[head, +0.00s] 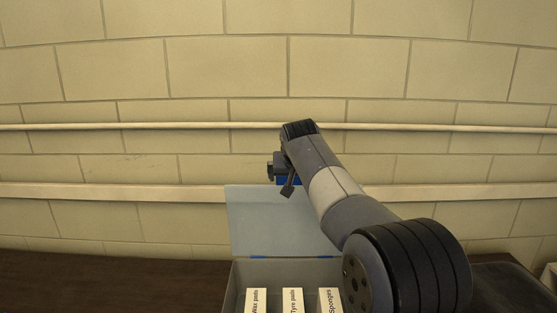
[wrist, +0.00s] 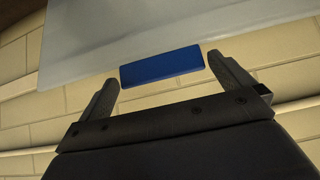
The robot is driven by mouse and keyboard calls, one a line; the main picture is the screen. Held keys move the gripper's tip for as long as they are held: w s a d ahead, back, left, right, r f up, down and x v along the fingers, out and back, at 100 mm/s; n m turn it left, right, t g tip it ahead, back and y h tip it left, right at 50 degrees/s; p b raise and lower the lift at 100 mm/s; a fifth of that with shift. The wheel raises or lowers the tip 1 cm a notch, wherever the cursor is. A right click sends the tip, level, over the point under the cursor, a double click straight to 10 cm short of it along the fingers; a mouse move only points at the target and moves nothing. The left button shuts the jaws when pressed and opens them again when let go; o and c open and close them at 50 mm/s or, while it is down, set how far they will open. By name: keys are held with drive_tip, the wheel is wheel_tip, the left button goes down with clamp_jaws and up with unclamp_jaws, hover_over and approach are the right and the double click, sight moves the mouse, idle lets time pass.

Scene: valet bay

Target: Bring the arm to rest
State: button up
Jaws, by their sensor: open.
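My arm reaches forward over a grey box (head: 238,289), and my gripper (head: 281,177) is at the upper edge of its raised lid (head: 272,222). In the wrist view the jaws of my gripper (wrist: 163,72) are apart, with nothing clasped. A blue strip (wrist: 162,66) on the lid's edge shows between and just beyond the fingertips. In the head view the blue strip (head: 289,181) is partly hidden behind the gripper. I cannot tell whether a finger touches it.
The box holds compartments with white labels reading Wax pads (head: 256,301), Tyre pads (head: 292,301) and Sponges (head: 330,301). It stands on a dark brown surface (head: 110,285). Behind is a pale block wall (head: 170,70) with two horizontal rails. My arm hides the box's right side.

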drive_tip(key=shift+s+r, duration=0.1)
drive_tip(key=shift+r, duration=0.05)
drive_tip(key=b+v, duration=0.2)
drive_tip(key=v, duration=0.8)
drive_tip(key=shift+t, duration=0.4)
drive_tip(key=shift+s+f+p+x, duration=0.25)
drive_tip(key=shift+p+x, duration=0.1)
drive_tip(key=shift+x, duration=1.15)
drive_tip(key=shift+s+f+p+x, duration=0.15)
drive_tip(key=shift+f+p+x, duration=0.15)
drive_tip(key=shift+x, duration=1.2)
drive_tip(key=shift+s+f+p+x, duration=0.15)
drive_tip(key=shift+s+p+x, duration=0.15)
drive_tip(key=shift+x, duration=1.2)
